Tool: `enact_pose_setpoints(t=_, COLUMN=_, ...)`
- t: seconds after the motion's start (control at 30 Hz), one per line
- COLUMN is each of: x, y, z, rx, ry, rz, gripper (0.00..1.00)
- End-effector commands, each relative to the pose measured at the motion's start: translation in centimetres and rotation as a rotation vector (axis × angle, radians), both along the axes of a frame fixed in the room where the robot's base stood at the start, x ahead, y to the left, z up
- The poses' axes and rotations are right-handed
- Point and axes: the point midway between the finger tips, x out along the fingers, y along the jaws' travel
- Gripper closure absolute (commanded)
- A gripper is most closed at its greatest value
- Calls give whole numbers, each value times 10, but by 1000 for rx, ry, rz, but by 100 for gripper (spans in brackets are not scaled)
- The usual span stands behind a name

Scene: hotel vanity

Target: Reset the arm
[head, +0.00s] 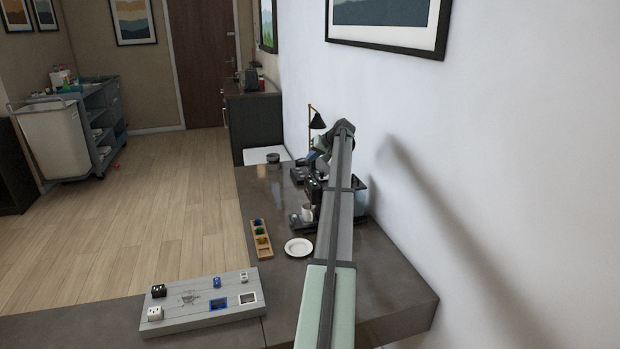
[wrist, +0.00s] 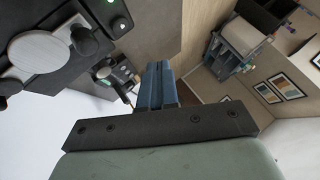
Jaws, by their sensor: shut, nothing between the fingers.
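My arm reaches from the bottom of the head view over the dark counter (head: 285,190) to the coffee machine (head: 315,190) by the wall. The arm bends down at its far end. My gripper (wrist: 158,66) shows in the wrist view as two blue-grey fingers side by side, shut with nothing between them. In the head view the gripper is small and partly hidden by the arm, around the machine, so I cannot tell whether it touches anything. A dark machine with a green light (wrist: 112,5) fills the upper left of the wrist view.
A cup (head: 307,213) stands at the machine. The wall (head: 480,150) is close on the right. A cart (head: 100,105) stands far left.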

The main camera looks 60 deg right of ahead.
Motion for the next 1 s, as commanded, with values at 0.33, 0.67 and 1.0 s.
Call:
enact_pose_setpoints(t=0.33, x=0, y=0, z=0, rx=0, ry=0, rz=0, gripper=100)
enact_pose_setpoints(t=0.67, x=29, y=38, z=-11, rx=12, ry=9, rz=46, gripper=100)
enact_pose_setpoints(t=1.0, x=134, y=205, z=-58, rx=68, ry=58, rz=250, gripper=100)
